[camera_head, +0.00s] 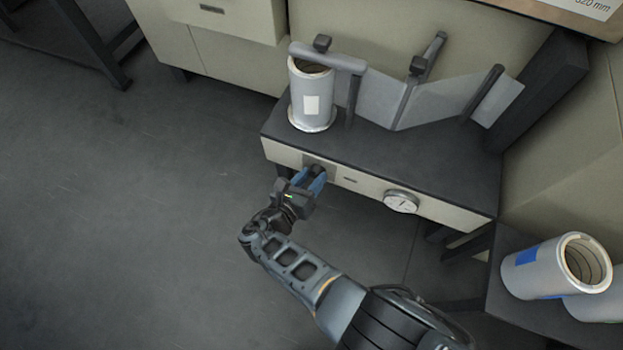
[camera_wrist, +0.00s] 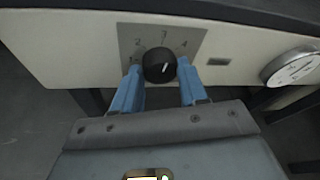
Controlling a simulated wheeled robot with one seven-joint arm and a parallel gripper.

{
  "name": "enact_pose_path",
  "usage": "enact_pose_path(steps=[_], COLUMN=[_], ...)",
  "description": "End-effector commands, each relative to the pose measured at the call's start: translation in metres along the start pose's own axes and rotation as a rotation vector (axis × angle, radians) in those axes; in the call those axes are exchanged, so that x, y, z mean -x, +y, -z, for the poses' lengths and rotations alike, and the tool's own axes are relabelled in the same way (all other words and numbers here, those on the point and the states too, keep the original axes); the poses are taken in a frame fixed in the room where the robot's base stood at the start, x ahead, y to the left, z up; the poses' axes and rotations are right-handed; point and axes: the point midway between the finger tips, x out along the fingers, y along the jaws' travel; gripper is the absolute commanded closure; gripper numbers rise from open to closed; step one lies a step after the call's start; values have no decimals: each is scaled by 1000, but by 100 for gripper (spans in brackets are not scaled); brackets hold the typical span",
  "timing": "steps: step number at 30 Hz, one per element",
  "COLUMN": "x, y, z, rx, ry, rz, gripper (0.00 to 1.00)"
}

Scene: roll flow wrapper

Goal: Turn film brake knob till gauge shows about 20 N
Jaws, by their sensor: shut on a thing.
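My gripper (camera_wrist: 160,85) is shut on the knob, one blue finger on each side. In the head view my gripper (camera_head: 316,178) reaches the front panel and largely hides the knob. The round gauge (camera_head: 401,201) sits on the panel to the right. It also shows in the wrist view (camera_wrist: 292,68), steeply angled, and its reading is too small to tell.
A film roll (camera_head: 311,95) stands on the dark machine top (camera_head: 375,155), with film (camera_head: 440,98) running right over several bars. Spare rolls (camera_head: 535,270) lie on a dark table at lower right. The floor at left is clear.

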Motion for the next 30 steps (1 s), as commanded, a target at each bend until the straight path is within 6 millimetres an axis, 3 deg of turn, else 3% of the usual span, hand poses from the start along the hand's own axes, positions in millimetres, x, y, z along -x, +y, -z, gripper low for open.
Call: enact_pose_path(steps=[10, 25, 26, 30], x=[0, 0, 0, 0], y=[1, 1, 1, 1], z=[2, 2, 2, 1], rx=[121, 138, 138, 137], ry=[-7, -8, -8, -8], rz=[41, 46, 46, 46], gripper=[88, 88, 57, 43])
